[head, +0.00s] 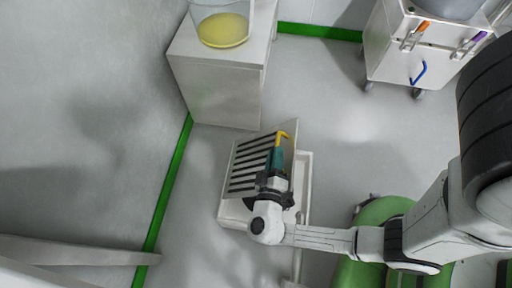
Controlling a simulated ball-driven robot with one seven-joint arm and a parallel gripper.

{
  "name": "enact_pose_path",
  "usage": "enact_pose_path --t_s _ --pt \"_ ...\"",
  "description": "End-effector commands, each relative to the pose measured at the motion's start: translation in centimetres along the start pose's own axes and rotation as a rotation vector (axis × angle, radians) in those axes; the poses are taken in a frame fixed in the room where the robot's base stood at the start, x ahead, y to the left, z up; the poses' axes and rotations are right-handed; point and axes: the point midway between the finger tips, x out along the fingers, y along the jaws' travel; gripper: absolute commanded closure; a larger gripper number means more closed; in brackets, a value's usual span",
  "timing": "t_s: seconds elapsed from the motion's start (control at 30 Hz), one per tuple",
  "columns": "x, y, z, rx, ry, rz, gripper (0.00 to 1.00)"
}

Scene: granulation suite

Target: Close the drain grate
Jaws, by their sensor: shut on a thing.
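The drain grate (250,166) is a light panel with several dark slots, in the middle of the head view. It looks raised and tilted above a pale floor frame (304,172), whose rim shows at the right and below. A yellow handle (284,136) stands at the grate's upper right. My gripper (279,158) reaches over the right part of the grate and is shut on it, seemingly at the handle. The exact contact is hard to see. My wrist hides the grate's lower right part and some of the frame.
A white cabinet (215,88) with a clear vessel of yellow material (222,30) stands just beyond the grate. A white wheeled cart (392,62) is at the upper right. A green strip (169,185) runs along the floor at left. Open floor lies between grate and cart.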

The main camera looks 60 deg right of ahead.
Motion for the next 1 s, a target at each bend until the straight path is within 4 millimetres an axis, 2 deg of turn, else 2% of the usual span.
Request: enact_pose_path --t_s 0.03,0.1,0.3,0.87,0.9,1.0 --pt "-0.1 -0.1 1.2 0.022 0.002 0.011 1.0" --pt "0.0 -0.1 2.1 0.057 0.002 0.011 1.0" --pt "0.0 -0.1 3.9 0.12 0.0 0.011 1.0" --pt "0.0 -0.1 4.6 0.143 -0.003 0.01 1.0" --pt "0.0 -0.1 4.6 0.143 -0.003 0.01 0.77" --pt "0.0 -0.1 4.6 0.144 -0.003 0.009 0.67"
